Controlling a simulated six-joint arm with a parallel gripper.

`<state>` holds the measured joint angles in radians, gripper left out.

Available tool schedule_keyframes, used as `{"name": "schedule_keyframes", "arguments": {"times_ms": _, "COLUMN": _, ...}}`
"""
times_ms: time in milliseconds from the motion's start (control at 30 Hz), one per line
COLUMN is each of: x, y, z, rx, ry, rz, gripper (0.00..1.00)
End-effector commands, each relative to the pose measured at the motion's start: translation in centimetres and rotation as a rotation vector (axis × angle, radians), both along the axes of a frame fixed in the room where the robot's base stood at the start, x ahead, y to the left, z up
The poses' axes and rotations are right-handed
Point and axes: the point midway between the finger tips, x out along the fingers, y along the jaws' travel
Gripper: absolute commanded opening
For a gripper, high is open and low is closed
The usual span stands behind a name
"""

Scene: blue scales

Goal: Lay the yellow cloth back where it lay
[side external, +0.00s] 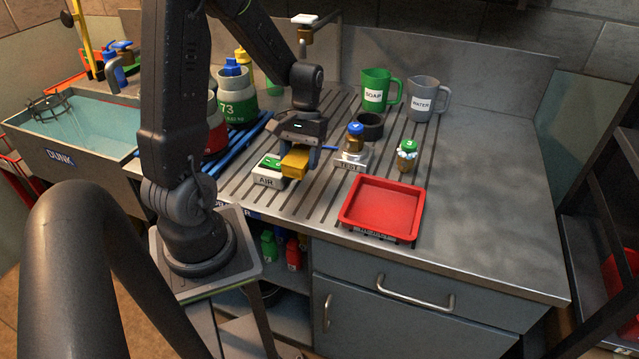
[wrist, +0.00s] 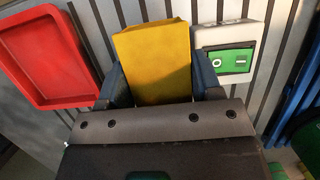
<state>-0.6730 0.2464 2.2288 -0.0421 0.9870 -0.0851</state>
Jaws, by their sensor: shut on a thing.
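The yellow cloth (side external: 294,161) is a folded block held in my gripper (side external: 305,148), above the slatted counter. In the wrist view the yellow cloth (wrist: 154,62) fills the space between the two blue fingers of my gripper (wrist: 160,82), which is shut on it. In the side view the cloth hangs just right of the white AIR box (side external: 268,181) with its green top and partly overlaps it. I cannot tell exactly how high the cloth is above the counter.
A red tray (side external: 349,217) lies to the right on the counter (side external: 480,215). A TEST stand (side external: 352,160) with a blue-topped bottle and a green-capped bottle (side external: 406,155) stand behind it. Green SOAP (side external: 375,85) and grey WATER (side external: 423,96) jugs stand at the back. The counter's right side is clear.

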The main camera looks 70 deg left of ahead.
Motion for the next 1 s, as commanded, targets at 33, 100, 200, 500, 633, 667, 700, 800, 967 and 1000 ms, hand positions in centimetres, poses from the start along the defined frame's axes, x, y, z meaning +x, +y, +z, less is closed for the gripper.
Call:
{"name": "schedule_keyframes", "arguments": {"times_ms": 33, "x": 0.8, "y": -0.8, "z": -0.7, "rx": -0.003, "ry": 0.003, "rz": -0.009, "gripper": 0.36}}
{"name": "schedule_keyframes", "arguments": {"times_ms": 100, "x": 1.8, "y": -1.6, "z": -1.5, "rx": -0.003, "ry": 0.003, "rz": -0.006, "gripper": 0.36}}
{"name": "schedule_keyframes", "arguments": {"times_ms": 200, "x": 2.9, "y": -2.4, "z": -2.2, "rx": -0.001, "ry": 0.002, "rz": -0.004, "gripper": 0.36}}
{"name": "schedule_keyframes", "arguments": {"times_ms": 500, "x": 3.4, "y": -3.0, "z": -4.9, "rx": -0.003, "ry": 0.005, "rz": 0.001, "gripper": 0.36}}
{"name": "schedule_keyframes", "arguments": {"times_ms": 633, "x": 3.5, "y": -2.9, "z": -6.4, "rx": -0.001, "ry": 0.002, "rz": 0.0, "gripper": 0.36}}
{"name": "schedule_keyframes", "arguments": {"times_ms": 667, "x": 3.5, "y": -2.9, "z": -6.6, "rx": -0.001, "ry": 0.002, "rz": 0.0, "gripper": 0.36}}
{"name": "schedule_keyframes", "arguments": {"times_ms": 700, "x": 3.5, "y": -2.9, "z": -6.7, "rx": -0.001, "ry": 0.002, "rz": 0.0, "gripper": 0.36}}
{"name": "schedule_keyframes", "arguments": {"times_ms": 800, "x": 3.5, "y": -2.9, "z": -6.8, "rx": 0.0, "ry": 0.0, "rz": 0.0, "gripper": 0.36}}
{"name": "schedule_keyframes", "arguments": {"times_ms": 967, "x": 3.5, "y": -2.9, "z": -6.8, "rx": 0.0, "ry": 0.0, "rz": 0.0, "gripper": 0.36}}
{"name": "schedule_keyframes", "arguments": {"times_ms": 1000, "x": 3.5, "y": -2.9, "z": -6.9, "rx": 0.0, "ry": 0.0, "rz": 0.0, "gripper": 0.36}}
